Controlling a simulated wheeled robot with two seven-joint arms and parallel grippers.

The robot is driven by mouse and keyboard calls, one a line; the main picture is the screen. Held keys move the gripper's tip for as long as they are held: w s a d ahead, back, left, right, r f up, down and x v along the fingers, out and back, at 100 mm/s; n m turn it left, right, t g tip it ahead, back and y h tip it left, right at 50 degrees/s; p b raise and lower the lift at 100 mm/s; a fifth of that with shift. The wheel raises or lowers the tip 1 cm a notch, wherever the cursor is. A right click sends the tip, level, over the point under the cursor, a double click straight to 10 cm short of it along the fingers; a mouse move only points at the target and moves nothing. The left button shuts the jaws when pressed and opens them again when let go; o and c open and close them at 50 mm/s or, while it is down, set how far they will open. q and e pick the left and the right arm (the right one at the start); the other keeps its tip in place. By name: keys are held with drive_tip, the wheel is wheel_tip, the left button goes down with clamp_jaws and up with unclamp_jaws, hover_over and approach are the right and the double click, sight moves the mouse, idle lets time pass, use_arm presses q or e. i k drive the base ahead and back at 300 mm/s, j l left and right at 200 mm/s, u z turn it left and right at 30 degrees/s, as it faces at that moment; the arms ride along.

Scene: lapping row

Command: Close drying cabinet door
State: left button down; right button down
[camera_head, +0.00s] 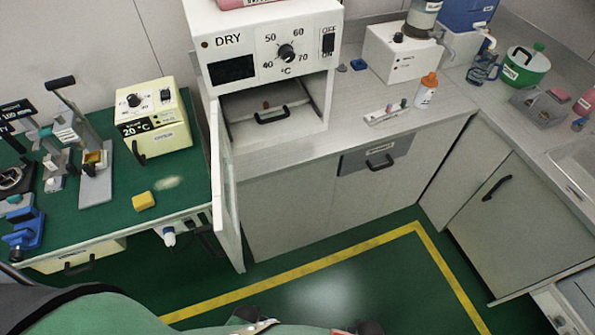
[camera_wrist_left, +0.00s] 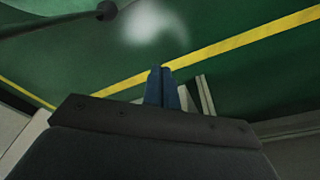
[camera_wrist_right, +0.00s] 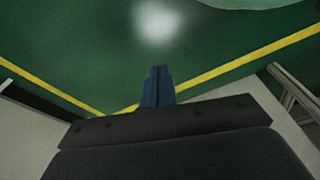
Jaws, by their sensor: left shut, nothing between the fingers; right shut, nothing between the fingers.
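The white drying cabinet (camera_head: 223,32), marked DRY with a dial, stands on the counter in the head view. Its door (camera_head: 228,190) is wide open, hinged on the cabinet's left side and swung out towards me, seen nearly edge-on. The open chamber shows a tray with a black handle (camera_head: 271,116) inside. My left gripper (camera_wrist_left: 162,71) is shut and empty over the green floor in the left wrist view. My right gripper (camera_wrist_right: 159,70) is also shut and empty over the floor. Neither gripper can be made out clearly in the head view, and neither wrist view shows contact with the door.
An orange-capped bottle (camera_head: 426,90) and a small rack (camera_head: 385,114) stand on the right counter. The floor (camera_head: 350,280) before the cabinet is clear.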

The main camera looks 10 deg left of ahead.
sight(226, 224)
drive_tip(key=j, duration=1.35)
